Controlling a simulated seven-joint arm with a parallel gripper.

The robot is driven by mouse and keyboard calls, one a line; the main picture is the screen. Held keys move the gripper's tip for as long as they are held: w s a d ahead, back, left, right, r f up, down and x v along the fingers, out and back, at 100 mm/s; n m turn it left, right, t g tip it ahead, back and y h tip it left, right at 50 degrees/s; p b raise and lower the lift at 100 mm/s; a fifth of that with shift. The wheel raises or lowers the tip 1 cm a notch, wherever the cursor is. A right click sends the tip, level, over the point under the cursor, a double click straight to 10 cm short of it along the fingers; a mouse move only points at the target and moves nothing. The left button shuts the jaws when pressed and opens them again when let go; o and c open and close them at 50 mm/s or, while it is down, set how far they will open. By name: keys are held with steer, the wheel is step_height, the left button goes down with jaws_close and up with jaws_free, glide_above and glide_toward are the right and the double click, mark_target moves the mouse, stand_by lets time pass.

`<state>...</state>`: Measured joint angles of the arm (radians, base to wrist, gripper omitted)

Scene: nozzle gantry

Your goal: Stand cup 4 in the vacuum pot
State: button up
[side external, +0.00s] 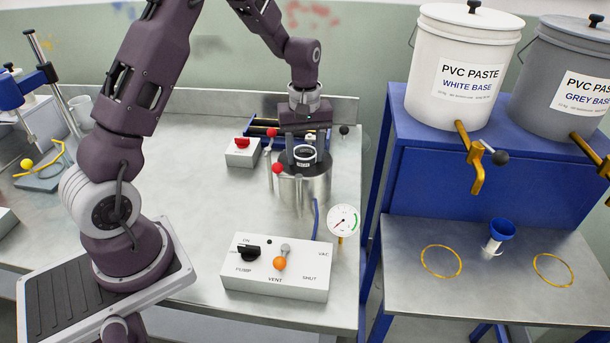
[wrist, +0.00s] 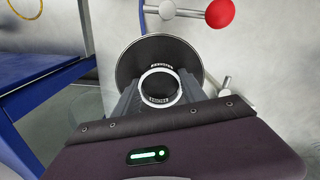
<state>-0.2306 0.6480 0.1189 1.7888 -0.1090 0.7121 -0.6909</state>
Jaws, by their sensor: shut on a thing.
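Cup 4 (side external: 305,156) is a small cup with a white rim and a dark label band; its number is too small to read. In the wrist view the cup (wrist: 159,102) shows as a white ring between my two dark fingers. My gripper (side external: 305,151) is shut on it and points down at the vacuum pot. The vacuum pot (side external: 304,187) is a bright metal cylinder with an open top and a dark inside (wrist: 160,49). The cup is at the pot's mouth, within its outline from above. I cannot tell whether its base touches the pot's floor.
Red-knobbed clamp arms (wrist: 220,13) stand around the pot rim. A white switch box (side external: 242,152) is behind left, a control box (side external: 275,268) in front, and a dial gauge (side external: 343,222) at right. Paste buckets (side external: 465,95) stand right.

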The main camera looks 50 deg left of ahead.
mark_target(305, 170)
step_height(305, 170, down, 4)
steer(key=shift+f, duration=0.25)
steer(key=shift+f, duration=0.1)
steer(key=o, duration=1.2)
